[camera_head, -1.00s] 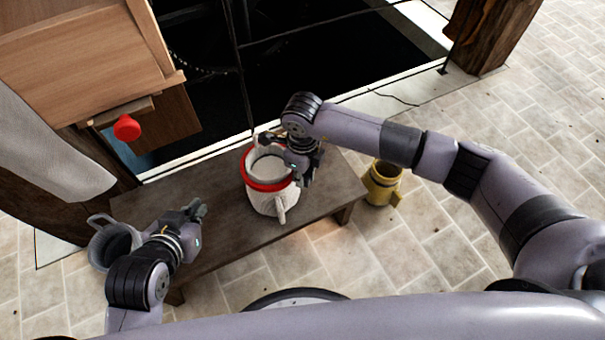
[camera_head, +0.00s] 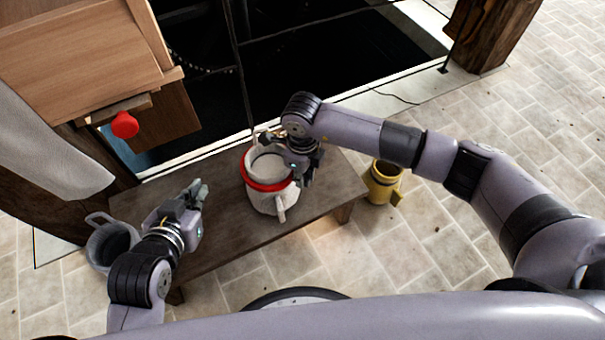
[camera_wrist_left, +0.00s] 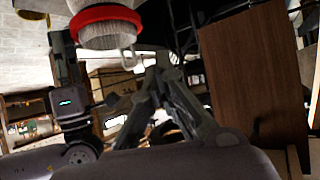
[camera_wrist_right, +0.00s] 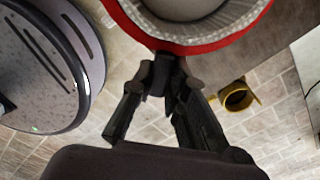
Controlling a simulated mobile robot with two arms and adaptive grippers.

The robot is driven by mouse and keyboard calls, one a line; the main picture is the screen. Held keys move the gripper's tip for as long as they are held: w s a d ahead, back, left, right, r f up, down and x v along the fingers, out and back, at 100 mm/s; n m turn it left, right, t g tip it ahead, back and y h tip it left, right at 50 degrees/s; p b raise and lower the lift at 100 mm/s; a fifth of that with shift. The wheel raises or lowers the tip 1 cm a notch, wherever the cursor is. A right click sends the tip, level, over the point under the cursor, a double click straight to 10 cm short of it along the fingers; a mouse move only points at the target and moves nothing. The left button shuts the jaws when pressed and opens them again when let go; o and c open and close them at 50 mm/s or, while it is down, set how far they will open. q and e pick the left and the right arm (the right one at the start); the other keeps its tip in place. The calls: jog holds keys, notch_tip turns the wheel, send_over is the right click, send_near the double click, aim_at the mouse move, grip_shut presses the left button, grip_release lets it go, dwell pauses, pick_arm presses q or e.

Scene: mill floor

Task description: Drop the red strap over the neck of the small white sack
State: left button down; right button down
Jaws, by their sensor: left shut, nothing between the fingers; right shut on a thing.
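The small white sack (camera_head: 262,201) stands upright on the wooden bench with its mouth open upward. The red strap (camera_head: 249,181) is a ring around its upper part, just below the pale rim; it also shows in the left wrist view (camera_wrist_left: 100,14). My right gripper (camera_head: 304,172) is at the sack's right side. In the right wrist view its fingers (camera_wrist_right: 165,66) are shut at the edge of the red strap (camera_wrist_right: 190,48), seemingly on it; the exact contact is hidden. My left gripper (camera_head: 197,192) is shut and empty, left of the sack and apart from it.
The bench (camera_head: 237,233) has bare wood between my left gripper and the sack. A grey bucket (camera_head: 97,250) stands beyond its left end. A yellow vessel (camera_head: 381,188) stands on the floor at right. A wooden housing with a red knob (camera_head: 124,124) is at upper left.

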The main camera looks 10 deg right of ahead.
jog(key=shift+f+b, duration=0.45)
jog(key=shift+f, duration=0.15)
pick_arm(q)
jog(key=w+d+r+t+h, duration=0.1)
jog(key=w+d+r+t, duration=0.1)
jog(key=r, duration=0.5)
jog(key=shift+w+t+b, duration=0.4)
jog(key=shift+w+t, duration=0.4)
jog(key=shift+t, duration=0.5)
pick_arm(e)
jog(key=shift+f, duration=0.55)
jog(key=c, duration=1.5)
grip_release()
notch_tip(320, 180, up, 12)
jog(key=shift+r, duration=0.1)
